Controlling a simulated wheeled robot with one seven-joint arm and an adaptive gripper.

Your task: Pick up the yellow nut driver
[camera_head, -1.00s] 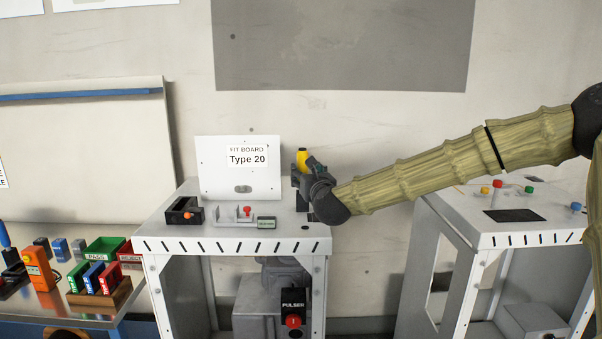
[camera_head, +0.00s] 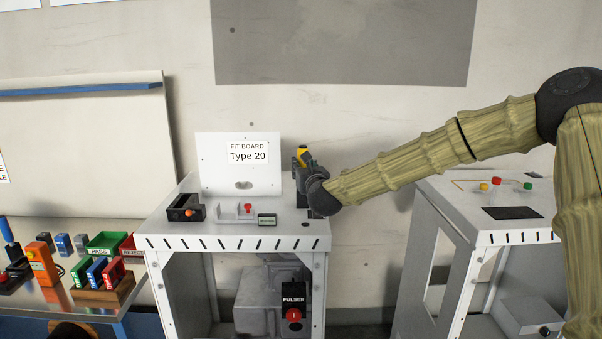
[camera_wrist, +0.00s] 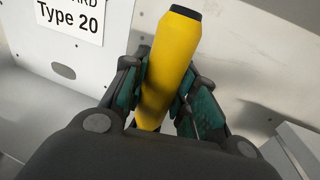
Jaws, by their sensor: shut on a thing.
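The yellow nut driver (camera_wrist: 171,55) stands between the fingers of my gripper (camera_wrist: 160,95) in the wrist view. Its yellow handle with a dark end cap points up and leans slightly right; its lower part is hidden by the gripper. Both fingers press against the handle's sides. In the head view my gripper (camera_head: 304,172) is at the right rear of the white bench, beside the fit board, with the yellow handle (camera_head: 302,155) showing just above it. Whether the driver still touches a holder below cannot be seen.
The fit board (camera_head: 238,176) marked Type 20 stands left of my gripper. Another bench (camera_head: 480,191) stands right. Coloured bins (camera_head: 105,243) are at left.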

